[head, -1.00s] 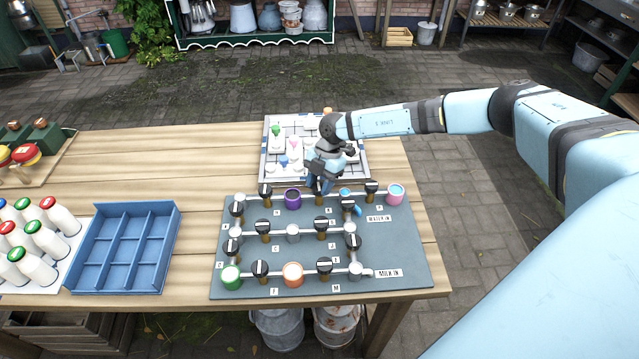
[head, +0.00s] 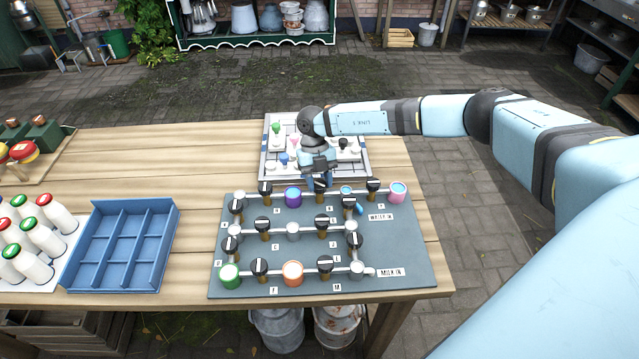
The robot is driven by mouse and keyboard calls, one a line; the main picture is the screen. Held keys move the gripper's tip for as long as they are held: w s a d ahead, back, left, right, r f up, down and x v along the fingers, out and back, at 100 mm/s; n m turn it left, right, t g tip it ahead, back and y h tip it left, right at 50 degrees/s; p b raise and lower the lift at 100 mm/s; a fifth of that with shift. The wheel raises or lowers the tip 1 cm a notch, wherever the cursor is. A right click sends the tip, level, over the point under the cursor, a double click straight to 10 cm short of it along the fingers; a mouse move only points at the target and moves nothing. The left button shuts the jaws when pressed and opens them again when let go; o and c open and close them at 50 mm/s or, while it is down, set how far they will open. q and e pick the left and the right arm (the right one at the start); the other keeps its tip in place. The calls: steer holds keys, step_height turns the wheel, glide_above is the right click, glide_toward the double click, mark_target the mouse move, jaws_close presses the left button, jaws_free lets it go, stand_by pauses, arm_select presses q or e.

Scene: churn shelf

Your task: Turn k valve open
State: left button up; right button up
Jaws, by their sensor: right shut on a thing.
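The grey valve board (head: 405,250) lies on the wooden table, with pipes, several black-handled valves and small letter labels. My right gripper (head: 320,183) comes down from behind onto the black handle of the middle valve (head: 320,188) in the back row. It is shut on that handle and partly hides it. The small label (head: 329,209) just in front of this valve looks like K, but is hard to read. How far the handle is turned cannot be told. My left gripper is not in view.
A purple-topped cup (head: 293,198) and a pink cup (head: 397,192) stand in the back row. A white board with small pieces (head: 272,165) lies behind. A blue crate (head: 118,277) and milk bottles (head: 40,235) are at left.

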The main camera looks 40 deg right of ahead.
steer(key=n+h+b, duration=0.2)
steer(key=n, duration=0.4)
steer(key=shift+a+h, duration=0.1)
steer(key=shift+h, duration=0.2)
stand_by(0.4)
steer(key=o, duration=0.9)
steer(key=b+v, duration=0.2)
steer(key=v, duration=1.2)
